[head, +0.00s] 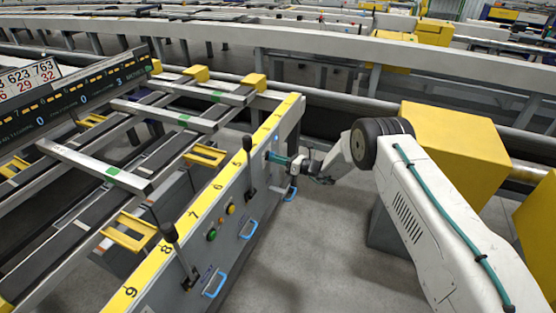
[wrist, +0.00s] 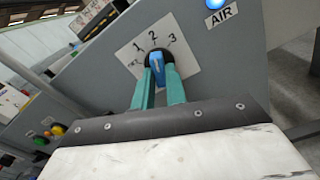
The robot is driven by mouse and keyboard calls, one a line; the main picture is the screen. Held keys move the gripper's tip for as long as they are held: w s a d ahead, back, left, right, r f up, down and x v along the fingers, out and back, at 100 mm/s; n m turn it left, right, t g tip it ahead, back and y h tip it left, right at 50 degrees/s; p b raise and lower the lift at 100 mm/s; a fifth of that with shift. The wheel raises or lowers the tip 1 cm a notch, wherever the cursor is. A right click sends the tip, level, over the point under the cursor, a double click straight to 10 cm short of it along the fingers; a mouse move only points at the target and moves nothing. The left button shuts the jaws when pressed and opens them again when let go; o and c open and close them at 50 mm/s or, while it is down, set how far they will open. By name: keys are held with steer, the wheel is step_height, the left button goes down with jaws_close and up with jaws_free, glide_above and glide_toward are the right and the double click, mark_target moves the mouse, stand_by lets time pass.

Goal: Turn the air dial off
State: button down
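The air dial, a blue knob (wrist: 160,68) on a white plate (wrist: 186,54) marked 1, 2 and 3, is on the grey panel in the wrist view. Its upper end points roughly toward the 2. An AIR label (wrist: 221,17) and a lit blue lamp (wrist: 215,3) are to its upper right. My gripper (wrist: 160,76) has its two teal fingers on either side of the knob, and they appear to touch it. In the head view my gripper (head: 276,157) reaches the panel's far end; the dial is too small there to make out.
The table's panel (head: 235,190) also has black levers (head: 248,170), green (head: 211,234) and yellow (head: 231,209) buttons, and blue handles (head: 215,285). A yellow box (head: 455,145) stands behind my arm. The floor (head: 310,250) before the panel is clear.

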steer(key=shift+w+d+n, duration=0.1)
steer(key=shift+n, duration=7.7)
steer(key=c, duration=1.4)
jaws_free()
steer(key=shift+c, duration=0.2)
